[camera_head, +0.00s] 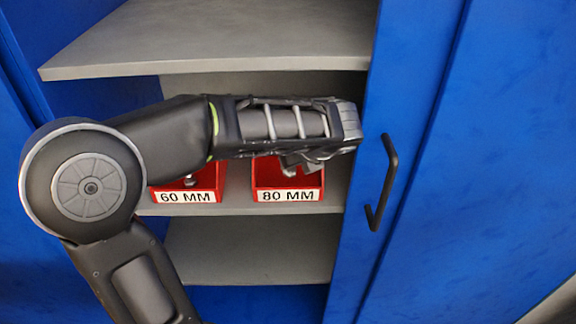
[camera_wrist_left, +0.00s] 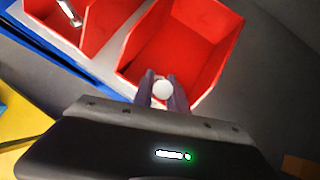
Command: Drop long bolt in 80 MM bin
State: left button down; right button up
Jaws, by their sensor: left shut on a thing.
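My left gripper (camera_wrist_left: 163,92) is shut on the long bolt (camera_wrist_left: 163,90), of which only a pale round end shows between the fingers in the left wrist view. The gripper (camera_head: 300,166) is over the red 80 MM bin (camera_head: 288,195) in the head view, with its fingers pointing down. In the left wrist view the red bin (camera_wrist_left: 222,45) in front of the fingers looks empty where I can see in. The bolt cannot be made out in the head view. My right gripper is not in view.
The red 60 MM bin (camera_head: 186,196) stands to the left on the same grey shelf (camera_head: 236,200), with a metal piece (camera_wrist_left: 69,12) inside. Another shelf (camera_head: 215,40) is above. A blue door (camera_head: 425,150) with a black handle (camera_head: 384,185) is at the right.

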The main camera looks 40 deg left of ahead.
aim_at(288, 171)
pick_arm(q)
jog(key=shift+f, duration=0.15)
jog(key=shift+w+a+f, duration=0.1)
jog(key=shift+a+f, duration=0.1)
jog(key=shift+f, duration=0.45)
jog(key=shift+w+a+f, duration=0.1)
jog(key=shift+a+f, duration=0.05)
jog(key=shift+f, duration=0.45)
jog(key=h+p, duration=0.1)
jog(key=p, duration=0.1)
jog(key=a+g+h+p, duration=0.1)
jog(key=p, duration=0.1)
jog(key=shift+w+a+r, duration=0.2)
jog(key=shift+w+r, duration=0.1)
jog(key=shift+w, duration=0.05)
jog(key=shift+a+g+h, duration=0.15)
jog(key=shift+g+h, duration=0.15)
jog(key=shift+h, duration=0.2)
notch_tip(288, 171, down, 2)
jog(key=shift+w+f, duration=0.1)
jog(key=shift+f, duration=0.1)
jog(key=shift+f, duration=0.4)
jog(key=shift+f, duration=0.15)
